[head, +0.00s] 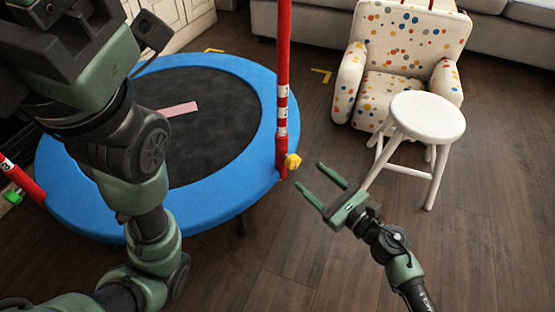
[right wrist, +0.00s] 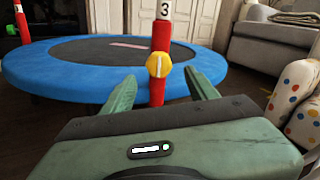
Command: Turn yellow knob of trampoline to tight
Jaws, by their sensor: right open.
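The trampoline (head: 240,190) has a blue rim and a dark mat, and stands at the left of the head view. A red pole (head: 282,60) with white bands rises at its right edge. The yellow knob (head: 292,161) sits low on that pole; in the right wrist view the knob (right wrist: 159,65) shows a pale line across its face, close to vertical. My right gripper (head: 318,182) is open and empty, just right of and below the knob in the head view. In the right wrist view its fingers (right wrist: 160,92) appear on either side of the pole, apart from the knob. My left gripper is not clearly seen.
A white round stool (head: 427,115) stands right of my right gripper, before a dotted armchair (head: 408,35). A green knob (head: 13,196) is on another red pole (head: 22,182) at the far left. Wooden floor (head: 300,240) is clear in front.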

